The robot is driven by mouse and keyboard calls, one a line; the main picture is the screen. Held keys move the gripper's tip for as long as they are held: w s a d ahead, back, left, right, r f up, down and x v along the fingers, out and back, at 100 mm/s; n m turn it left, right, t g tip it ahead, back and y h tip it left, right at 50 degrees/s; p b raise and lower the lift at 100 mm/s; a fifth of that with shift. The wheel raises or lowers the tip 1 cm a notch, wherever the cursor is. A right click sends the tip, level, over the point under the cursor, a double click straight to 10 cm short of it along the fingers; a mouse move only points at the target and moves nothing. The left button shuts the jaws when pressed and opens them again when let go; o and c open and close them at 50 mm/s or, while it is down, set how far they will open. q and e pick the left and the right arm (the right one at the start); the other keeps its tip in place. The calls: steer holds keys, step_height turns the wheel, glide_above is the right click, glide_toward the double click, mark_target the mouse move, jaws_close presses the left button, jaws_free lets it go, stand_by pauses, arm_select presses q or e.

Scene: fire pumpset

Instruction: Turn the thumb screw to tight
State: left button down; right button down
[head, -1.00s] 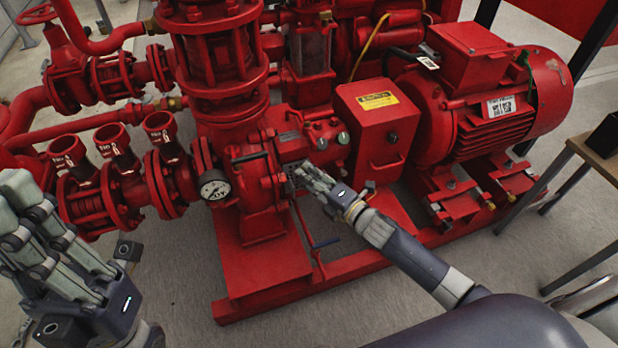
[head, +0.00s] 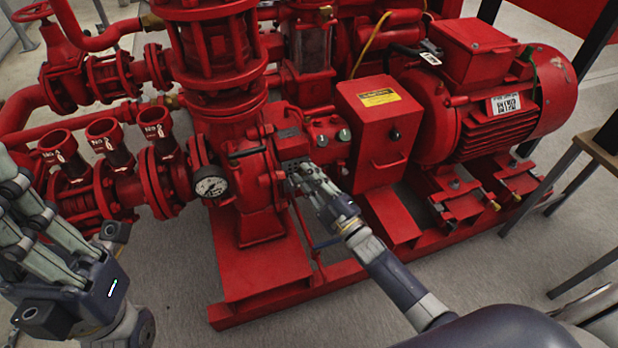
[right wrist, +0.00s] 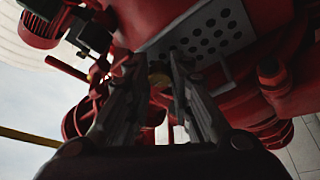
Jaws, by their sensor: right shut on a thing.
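My right gripper (head: 299,177) reaches the pump casing beside a perforated plate (head: 290,165). In the right wrist view its fingers (right wrist: 160,72) are closed in around a small brass-coloured part (right wrist: 158,80), which I take for the thumb screw. It is dark there and mostly hidden by the fingers. In the head view the screw is hidden behind the hand, and its turn angle cannot be read. My left gripper (head: 22,215) is at the lower left with its fingers extended, empty and away from the pump; its tips run partly out of frame.
A pressure gauge (head: 211,187) sits left of the right hand. A red control box (head: 378,125) and a motor (head: 490,95) stand to the right. The red base frame (head: 260,285) lies below. A table (head: 600,145) is at the right edge. The perforated plate also shows in the right wrist view (right wrist: 235,45).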

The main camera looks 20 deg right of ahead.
steer(key=shift+f+m, duration=0.15)
steer(key=shift+m, duration=0.65)
steer(key=shift+t+h, duration=0.3)
steer(key=c, duration=1.4)
jaws_free()
steer(key=v, duration=0.8)
